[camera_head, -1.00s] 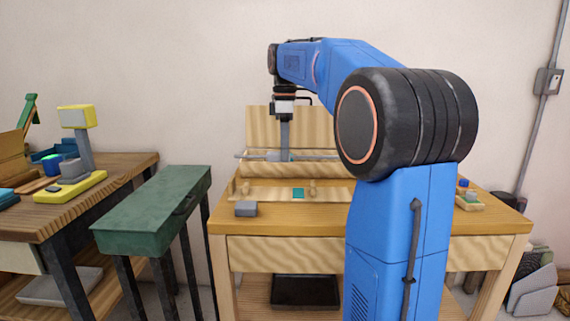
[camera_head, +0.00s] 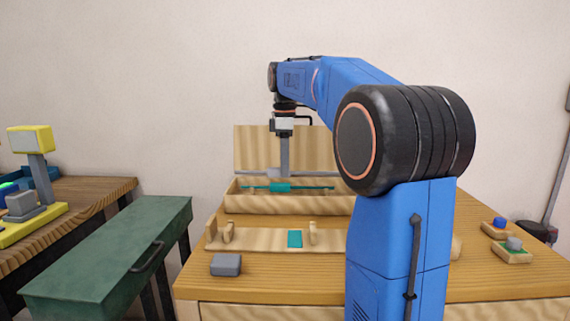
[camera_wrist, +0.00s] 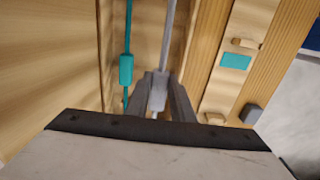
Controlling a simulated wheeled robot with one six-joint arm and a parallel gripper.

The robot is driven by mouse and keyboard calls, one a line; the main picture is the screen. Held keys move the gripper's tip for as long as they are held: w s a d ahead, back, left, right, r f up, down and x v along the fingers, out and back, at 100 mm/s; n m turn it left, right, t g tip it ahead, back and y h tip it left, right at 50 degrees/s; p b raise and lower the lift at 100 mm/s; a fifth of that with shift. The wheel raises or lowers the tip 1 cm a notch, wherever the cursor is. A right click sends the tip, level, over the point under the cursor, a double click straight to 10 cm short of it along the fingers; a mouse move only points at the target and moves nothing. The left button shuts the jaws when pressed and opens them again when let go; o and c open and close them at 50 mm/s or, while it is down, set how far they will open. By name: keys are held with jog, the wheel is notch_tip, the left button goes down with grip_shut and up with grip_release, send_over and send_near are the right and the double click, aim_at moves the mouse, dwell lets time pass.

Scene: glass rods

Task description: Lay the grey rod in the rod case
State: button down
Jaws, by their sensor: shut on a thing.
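My gripper (camera_head: 284,172) is shut on the grey rod (camera_wrist: 170,25), at its grey block-shaped grip (camera_wrist: 158,92). In the head view the grey rod (camera_head: 245,173) is level and runs left to right, at the height of the open lid's lower part. The rod case (camera_head: 235,204) is a pale wooden box with its lid (camera_head: 250,145) raised at the back. A teal rod (camera_head: 310,187) with a teal grip lies in it. In the wrist view the teal rod (camera_wrist: 127,68) is left of the grey rod and roughly parallel. The gap under the grey rod cannot be told.
A wooden rack (camera_head: 260,238) with upright pegs and a teal patch stands in front of the case. A grey block (camera_head: 226,265) sits at the table's front left. Small trays (camera_head: 512,252) are at the right. A green bench (camera_head: 110,255) stands left.

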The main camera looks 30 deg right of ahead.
jog(key=shift+f, duration=3.5)
jog(key=shift+r, duration=0.15)
jog(key=shift+r, duration=0.45)
jog(key=shift+f, duration=1)
jog(key=c, duration=1.5)
grip_release()
jog(key=shift+o, duration=0.2)
notch_tip(320, 180, up, 17)
jog(key=shift+r, duration=0.2)
